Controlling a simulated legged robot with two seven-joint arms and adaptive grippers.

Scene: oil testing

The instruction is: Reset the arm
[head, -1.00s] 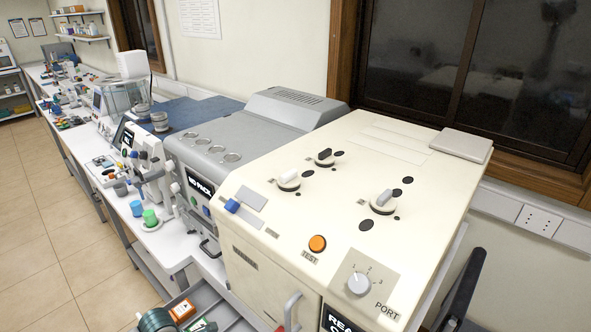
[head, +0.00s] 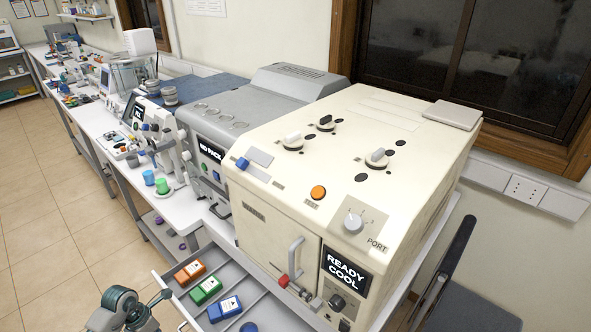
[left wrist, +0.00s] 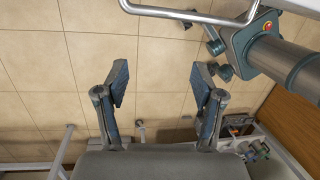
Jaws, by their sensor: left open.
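My left gripper (left wrist: 158,76) shows in the left wrist view with its two fingers spread wide and nothing between them. It is over the tiled floor (left wrist: 160,50), apart from any object. In the head view, a dark teal part of my arm (head: 122,308) shows at the lower left edge, beside the open drawer; whether it belongs to the gripper is hard to tell. My right gripper is in neither view.
The cream machine (head: 400,130) stands at the right, its screen reading READY COOL. Below it, an open drawer (head: 262,292) holds orange, green and blue boxes. A grey machine (head: 230,120) stands behind. Floor at the left (head: 50,200) is clear.

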